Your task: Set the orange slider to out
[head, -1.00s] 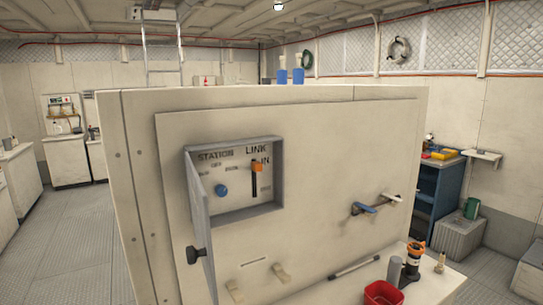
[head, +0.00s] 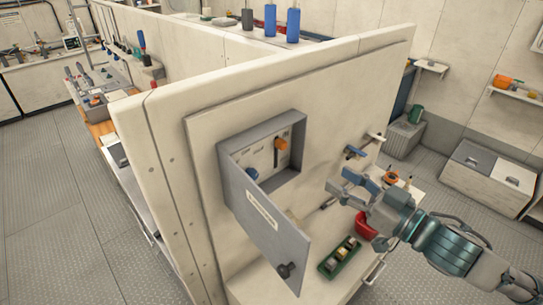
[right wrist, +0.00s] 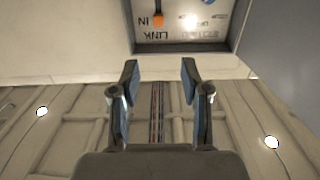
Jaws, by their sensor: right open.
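The orange slider (head: 281,144) sits at the top end of a dark slot inside a grey recessed box (head: 292,172) on the cream panel. In the right wrist view, turned upside down, the orange slider (right wrist: 159,19) is beside the word IN, under LINK. An out label is not readable. The box's grey door (head: 262,215) hangs open, with a dark knob (head: 287,270). My right gripper (head: 343,182) is open and empty, right of and below the box, apart from the slider. In the wrist view my right gripper (right wrist: 160,75) has both fingers spread. My left gripper is not in view.
A blue-handled lever (head: 354,152) sticks out of the panel right of the box. A blue knob (head: 252,174) is left of the slider. Below, a ledge carries a red bin (head: 367,226) and a green tray (head: 340,258). The open door stands left of the gripper.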

